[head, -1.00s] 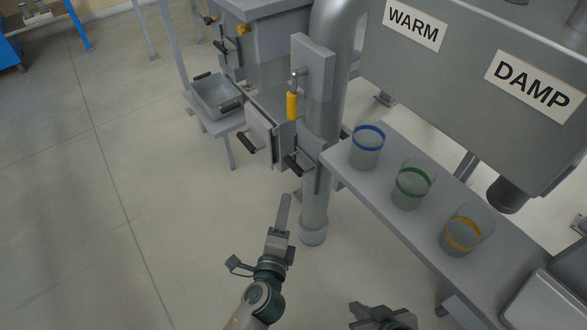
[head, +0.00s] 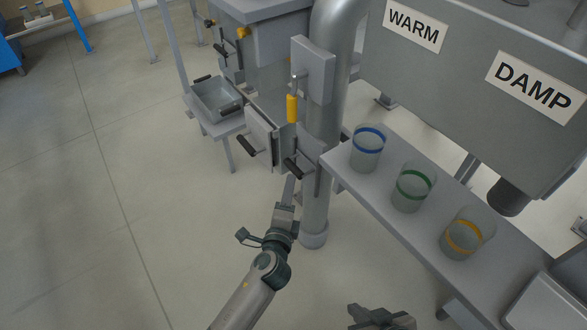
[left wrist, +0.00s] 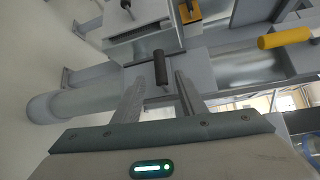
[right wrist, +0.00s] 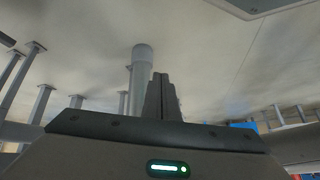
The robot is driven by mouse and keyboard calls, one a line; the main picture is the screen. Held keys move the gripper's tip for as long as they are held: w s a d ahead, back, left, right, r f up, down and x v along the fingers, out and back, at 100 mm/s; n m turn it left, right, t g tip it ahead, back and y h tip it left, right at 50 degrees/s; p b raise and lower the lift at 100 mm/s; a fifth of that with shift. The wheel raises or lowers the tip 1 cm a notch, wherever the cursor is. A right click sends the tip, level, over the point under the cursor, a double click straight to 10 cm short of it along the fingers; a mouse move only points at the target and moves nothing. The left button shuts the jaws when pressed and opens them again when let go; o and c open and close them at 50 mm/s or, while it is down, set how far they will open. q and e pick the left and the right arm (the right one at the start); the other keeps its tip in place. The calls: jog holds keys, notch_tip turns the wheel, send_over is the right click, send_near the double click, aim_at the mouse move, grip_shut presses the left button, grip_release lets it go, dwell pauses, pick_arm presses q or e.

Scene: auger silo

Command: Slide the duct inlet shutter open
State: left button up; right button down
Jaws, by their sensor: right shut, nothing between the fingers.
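The duct inlet shutter (head: 308,152) is a grey plate low on the upright metal duct (head: 318,200), with a black handle (head: 297,166) sticking out. In the left wrist view the black handle (left wrist: 160,67) stands just beyond the fingertips, in line with the gap between them. My left gripper (head: 289,185) is open and just below the handle in the head view; I cannot tell whether a finger touches it. My right gripper (head: 375,316) is at the bottom edge of the head view. It is shut and empty, and its closed fingers (right wrist: 160,98) show in the right wrist view.
A yellow handle (head: 292,108) hangs from a panel higher on the duct. An open door with a black handle (head: 247,146) stands left of the shutter. A bench at right holds blue (head: 368,150), green (head: 412,187) and orange (head: 466,235) banded cups. The floor at left is clear.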

aim_at(293, 173)
pick_arm(q)
jog(key=w, duration=0.3)
jog(key=w+d, duration=0.1)
jog(key=w, duration=0.2)
jog(key=w+f+b, duration=0.1)
jog(key=w, duration=0.2)
jog(key=shift+w+d+f, duration=0.1)
jog(key=shift+d, duration=0.1)
jog(key=shift+c, duration=0.4)
grip_shut()
